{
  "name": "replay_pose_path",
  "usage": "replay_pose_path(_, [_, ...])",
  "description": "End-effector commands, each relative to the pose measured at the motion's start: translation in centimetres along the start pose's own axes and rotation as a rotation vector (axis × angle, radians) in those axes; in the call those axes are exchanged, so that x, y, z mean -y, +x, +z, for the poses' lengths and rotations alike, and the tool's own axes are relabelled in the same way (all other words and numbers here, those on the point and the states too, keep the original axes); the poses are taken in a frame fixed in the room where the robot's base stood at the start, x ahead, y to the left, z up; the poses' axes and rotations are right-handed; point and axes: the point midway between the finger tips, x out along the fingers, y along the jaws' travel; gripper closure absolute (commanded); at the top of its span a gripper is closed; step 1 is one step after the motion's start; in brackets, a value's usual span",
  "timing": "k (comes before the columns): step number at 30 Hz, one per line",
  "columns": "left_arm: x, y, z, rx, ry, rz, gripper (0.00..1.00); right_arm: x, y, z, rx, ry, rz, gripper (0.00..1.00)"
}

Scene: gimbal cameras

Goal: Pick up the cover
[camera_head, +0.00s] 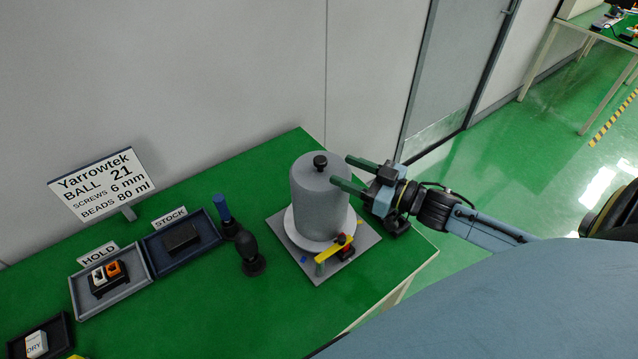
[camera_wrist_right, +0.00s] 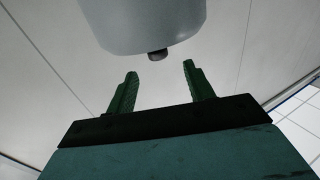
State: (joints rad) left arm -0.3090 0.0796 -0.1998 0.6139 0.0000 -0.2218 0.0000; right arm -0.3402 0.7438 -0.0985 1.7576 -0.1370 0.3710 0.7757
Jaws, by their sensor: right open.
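The cover (camera_head: 318,197) is a grey cylinder with a domed top and a small black knob (camera_head: 320,162). It stands upright on a white round plate (camera_head: 291,232) on a grey square base (camera_head: 366,233). My right gripper (camera_head: 341,172) is open, its two green fingers pointing left at the cover's upper right side, near the knob's height. In the right wrist view the cover (camera_wrist_right: 145,22) and its knob (camera_wrist_right: 158,55) appear beyond the open, empty fingers (camera_wrist_right: 160,82). I cannot tell whether a finger touches the cover. My left gripper is not in view.
The STOCK tray (camera_head: 211,251), HOLD tray (camera_head: 80,302) and a sign (camera_head: 102,184) are further left. The green table's front middle is clear.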

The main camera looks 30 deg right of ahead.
Motion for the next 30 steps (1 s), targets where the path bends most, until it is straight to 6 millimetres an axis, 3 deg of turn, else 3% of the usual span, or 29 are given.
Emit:
replay_pose_path(5, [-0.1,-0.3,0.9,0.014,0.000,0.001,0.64,-0.1,2.7,-0.2,-0.003,-0.001,0.001,0.47])
replay_pose_path(15, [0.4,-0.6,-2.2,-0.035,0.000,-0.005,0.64,-0.1,5.0,0.0,-0.002,0.000,0.001,0.47])
replay_pose_path(24, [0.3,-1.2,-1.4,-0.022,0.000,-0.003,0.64,-0.1,8.7,0.2,-0.003,0.000,0.001,0.47])
replay_pose_path(30, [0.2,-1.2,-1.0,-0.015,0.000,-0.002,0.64,-0.1,9.1,0.3,0.000,0.000,0.000,0.47])
